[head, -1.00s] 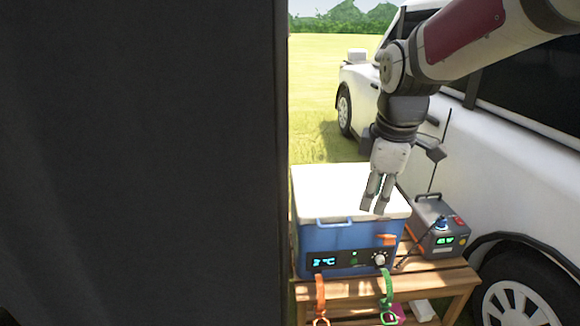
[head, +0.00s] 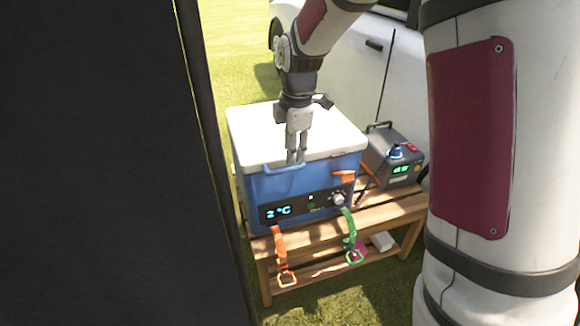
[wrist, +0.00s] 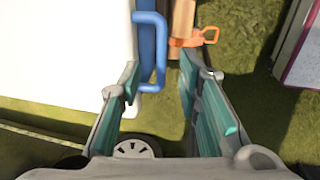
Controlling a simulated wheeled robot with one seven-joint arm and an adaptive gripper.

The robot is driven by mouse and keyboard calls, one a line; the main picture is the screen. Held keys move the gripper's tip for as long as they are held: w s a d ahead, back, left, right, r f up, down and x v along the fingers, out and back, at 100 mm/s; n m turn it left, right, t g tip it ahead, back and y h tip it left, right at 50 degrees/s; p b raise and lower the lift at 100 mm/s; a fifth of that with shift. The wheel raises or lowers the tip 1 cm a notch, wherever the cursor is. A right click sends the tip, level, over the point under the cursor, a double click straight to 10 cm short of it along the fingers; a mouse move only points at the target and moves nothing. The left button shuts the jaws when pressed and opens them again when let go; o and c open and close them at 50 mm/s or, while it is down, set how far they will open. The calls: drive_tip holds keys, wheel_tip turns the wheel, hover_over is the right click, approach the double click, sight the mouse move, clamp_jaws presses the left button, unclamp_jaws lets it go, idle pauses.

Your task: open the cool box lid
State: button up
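The blue cool box (head: 300,188) with its white lid (head: 262,122) stands on a wooden bench, and the lid lies shut. A blue handle (head: 280,170) is at the lid's front edge; it also shows in the wrist view (wrist: 161,52). An orange latch (head: 343,175) is on the box's front, right of the handle. My gripper (head: 296,160) points down at the front edge of the lid, by the handle's right part. In the wrist view my gripper (wrist: 160,66) is open, with the handle near and partly between the fingertips. Contact cannot be told.
A grey power unit (head: 394,160) stands on the bench (head: 398,208) right of the box. Orange (head: 279,255) and green (head: 350,235) straps hang in front. A dark panel (head: 100,160) fills the left side. A white car (head: 375,70) is behind.

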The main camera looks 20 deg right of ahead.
sight(290, 168)
drive_tip(key=f, duration=0.2)
drive_tip(key=f+b, duration=0.1)
drive_tip(key=w+f, duration=0.1)
drive_tip(key=f, duration=0.1)
drive_tip(key=shift+f+b, duration=0.3)
drive_tip(key=shift+c, duration=0.2)
clamp_jaws()
